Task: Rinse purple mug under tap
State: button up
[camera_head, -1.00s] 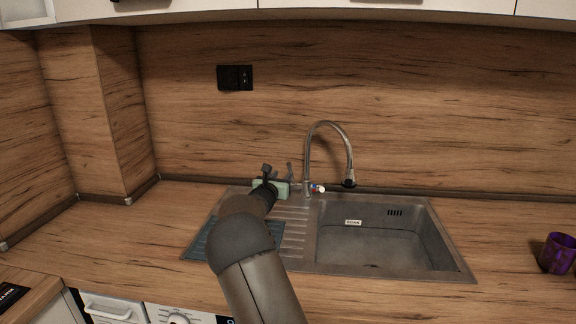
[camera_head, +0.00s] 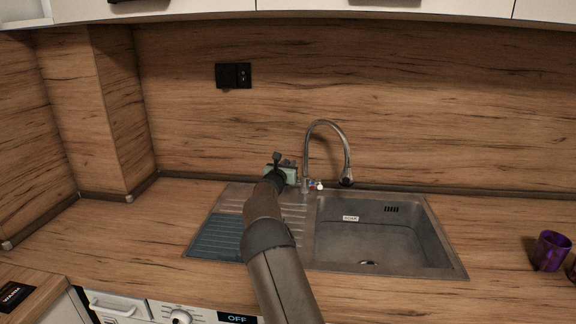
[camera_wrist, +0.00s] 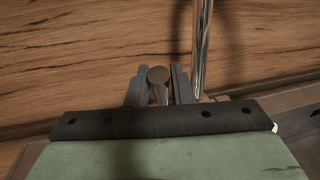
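A purple mug (camera_head: 551,250) stands on the worktop at the far right in the head view, well away from my gripper. The metal tap (camera_head: 325,126) has a tall curved spout over the sink. My gripper (camera_head: 284,166) is at the tap's left, behind the drainer, and small in the head view. In the wrist view, the dark fingers (camera_wrist: 160,86) are apart, with a round brownish end on a short stem seen between them. I cannot tell what this is or whether they touch it. The tap's upright pipe (camera_wrist: 201,45) is just right of the fingers.
The grey sink (camera_head: 455,255) has an empty basin below the spout and a ribbed drainer to its left. A purple piece at the right picture edge is cut off. The wooden splashback (camera_head: 430,90) is close behind the tap. The worktop between sink and mug is clear.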

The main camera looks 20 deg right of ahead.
grip_shut()
jog(key=b, duration=0.2)
jog(key=f+b, duration=0.1)
jog(key=b, duration=0.2)
jog(key=shift+s+a+f, duration=0.15)
jog(key=shift+s+a, duration=0.05)
jog(key=shift+s, duration=0.05)
jog(key=s+t+h+b, duration=0.1)
jog(key=b, duration=0.5)
jog(key=a+t+h+b, duration=0.1)
jog(key=b, duration=0.5)
jog(key=shift+s+f+m, duration=0.3)
jog(key=shift+s+m, duration=0.05)
jog(key=shift+m, duration=0.05)
jog(key=shift+r, duration=0.15)
jog(key=o, duration=0.5)
grip_release()
